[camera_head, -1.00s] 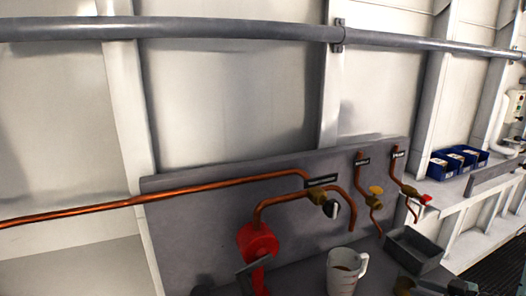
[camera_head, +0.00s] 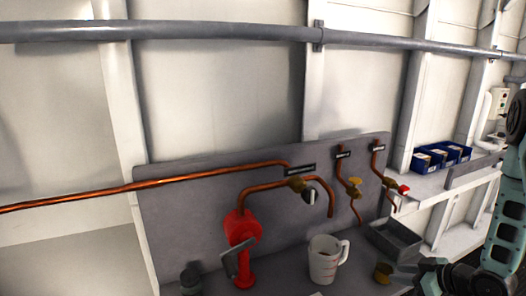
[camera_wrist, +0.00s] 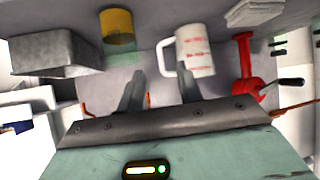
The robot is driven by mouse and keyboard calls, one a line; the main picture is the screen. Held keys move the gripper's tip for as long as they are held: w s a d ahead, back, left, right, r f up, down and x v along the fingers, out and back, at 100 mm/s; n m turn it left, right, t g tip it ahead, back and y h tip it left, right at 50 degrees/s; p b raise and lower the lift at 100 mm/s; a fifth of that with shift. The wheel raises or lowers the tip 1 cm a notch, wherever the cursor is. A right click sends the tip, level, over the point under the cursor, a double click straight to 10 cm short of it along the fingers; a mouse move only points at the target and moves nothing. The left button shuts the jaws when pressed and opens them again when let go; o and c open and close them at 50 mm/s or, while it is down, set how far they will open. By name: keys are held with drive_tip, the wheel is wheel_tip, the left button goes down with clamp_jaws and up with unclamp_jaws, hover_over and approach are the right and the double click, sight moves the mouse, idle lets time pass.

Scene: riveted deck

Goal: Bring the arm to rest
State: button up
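My gripper (camera_head: 408,276) is at the lower right of the head view, low over the bench and to the right of a white measuring jug (camera_head: 324,260). In the wrist view my gripper (camera_wrist: 160,88) has its two fingers apart with nothing between them. The jug (camera_wrist: 195,50) shows beyond the fingertips there, apart from them. My arm (camera_head: 505,215) rises along the right edge of the head view, bent and partly cut off by the frame.
A brass-coloured cylinder (camera_head: 383,272) stands close to my gripper, with a grey tray (camera_head: 394,238) behind. A red hand pump (camera_head: 241,235) stands left of the jug. Copper pipes (camera_head: 262,185) with valves run along the back panel. Blue bins (camera_head: 441,157) sit farther right.

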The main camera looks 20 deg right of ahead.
drive_tip(key=w+a+r+n+g+h, duration=0.1)
drive_tip(key=w+a+r+g, duration=0.25)
drive_tip(key=w+a, duration=0.35)
drive_tip(key=s+a+r+g+h+b, duration=0.1)
drive_tip(key=a+r, duration=0.2)
drive_tip(key=a, duration=0.4)
drive_tip(key=s+a+r+g+b, duration=0.1)
drive_tip(key=s+a+r, duration=0.15)
drive_tip(key=a, duration=0.45)
drive_tip(key=s+a+r+n+g, duration=0.1)
drive_tip(key=s+a+r+g, duration=0.1)
drive_tip(key=s+a+r, duration=0.2)
drive_tip(key=s+a+r+n+g+h+b, duration=0.1)
drive_tip(key=s+a+r+g, duration=0.2)
drive_tip(key=s+a, duration=0.8)
drive_tip(key=s+r, duration=0.1)
drive_tip(key=s, duration=0.6)
drive_tip(key=shift+a, duration=0.25)
drive_tip(key=shift+r, duration=0.1)
